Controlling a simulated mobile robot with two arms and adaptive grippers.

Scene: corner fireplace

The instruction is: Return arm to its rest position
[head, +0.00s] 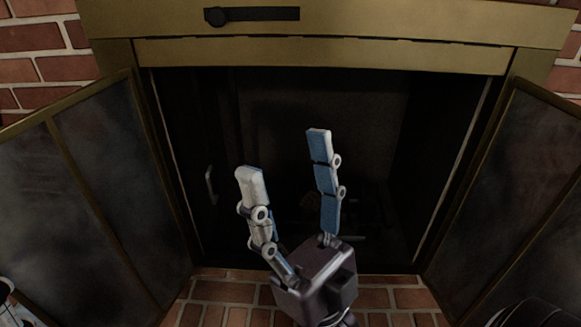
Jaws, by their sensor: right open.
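My right gripper (285,160) is in the middle of the head view, in front of the dark fireplace opening. Its two blue and white fingers stand wide apart and point up in the picture, with nothing between them. The dark palm (315,283) is below them, over the brick hearth. My left gripper is not clearly in view.
The fireplace has a brass frame (320,54) with a dark slider (252,14) on top. Its left glass door (85,190) and right glass door (525,190) stand open on both sides. The brick hearth (225,292) lies below. The firebox inside is dark.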

